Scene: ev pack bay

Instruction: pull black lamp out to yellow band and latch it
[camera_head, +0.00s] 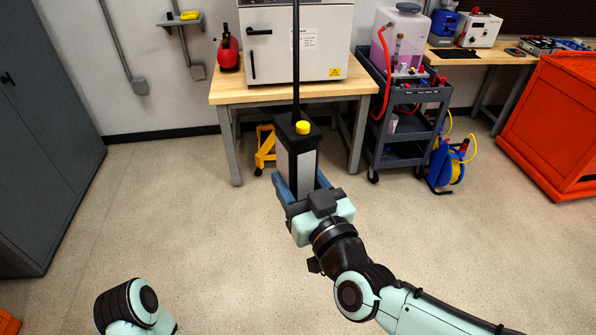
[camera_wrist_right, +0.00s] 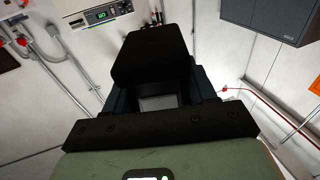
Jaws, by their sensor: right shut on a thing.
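The black lamp (camera_head: 297,165) hangs upright on a black cord (camera_head: 296,60) that runs up out of the top of the head view. It has a pale panel on its side and a yellow knob (camera_head: 302,127) on top. My right gripper (camera_head: 301,186) is shut on the lower part of the lamp, one blue finger on each side. In the right wrist view the dark lamp body (camera_wrist_right: 152,60) fills the space between the fingers. I see no yellow band on the visible cord. My left arm shows only at the bottom left; its gripper is out of view.
A wooden bench (camera_head: 290,92) with a white oven (camera_head: 296,45) stands behind the lamp. A dark cart (camera_head: 405,95) is to its right, with a blue and yellow reel (camera_head: 447,165) beside it. A grey cabinet (camera_head: 45,130) is left, an orange crate (camera_head: 555,120) right.

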